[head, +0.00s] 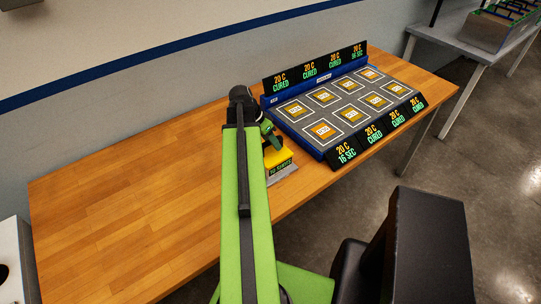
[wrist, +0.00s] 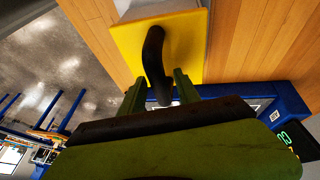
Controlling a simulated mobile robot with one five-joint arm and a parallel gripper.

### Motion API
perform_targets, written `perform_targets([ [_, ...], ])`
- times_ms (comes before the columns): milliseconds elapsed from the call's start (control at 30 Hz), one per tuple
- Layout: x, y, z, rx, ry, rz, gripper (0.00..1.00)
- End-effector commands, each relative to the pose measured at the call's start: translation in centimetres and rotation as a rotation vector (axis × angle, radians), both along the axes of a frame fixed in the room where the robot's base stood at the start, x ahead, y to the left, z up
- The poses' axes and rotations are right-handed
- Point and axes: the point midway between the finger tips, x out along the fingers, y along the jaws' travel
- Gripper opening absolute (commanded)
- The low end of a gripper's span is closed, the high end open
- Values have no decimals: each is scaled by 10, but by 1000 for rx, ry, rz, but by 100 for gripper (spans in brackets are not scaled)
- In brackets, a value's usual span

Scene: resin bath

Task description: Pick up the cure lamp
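The cure lamp, a yellow block (head: 279,158) with a black handle, sits on the wooden table near its front edge, left of the blue bath unit. In the wrist view its yellow top (wrist: 190,40) and curved black handle (wrist: 154,50) are close to me. My gripper (wrist: 160,90) is open, with one green finger on each side of the handle's near end. I cannot tell whether either finger touches it. In the head view my gripper (head: 270,134) is just above and behind the lamp, and my arm hides part of that area.
The blue bath unit (head: 317,151) holds several orange pieces in marked squares, with displays reading 20 C, CURED and seconds. A grey labelled base (head: 283,173) shows under the lamp. The wooden table (head: 120,215) is clear on the left. Another table (head: 455,32) stands at the back right.

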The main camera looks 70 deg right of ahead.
Motion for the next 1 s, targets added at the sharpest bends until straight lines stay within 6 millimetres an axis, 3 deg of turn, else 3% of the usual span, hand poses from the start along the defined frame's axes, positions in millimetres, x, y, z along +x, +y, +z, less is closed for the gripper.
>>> perform_targets([
  [33, 0, 0, 0, 0, 0, 0, 31],
  [267, 0, 0, 0, 0, 0, 0, 1],
  [1000, 1, 1, 0, 0, 0, 2, 0],
])
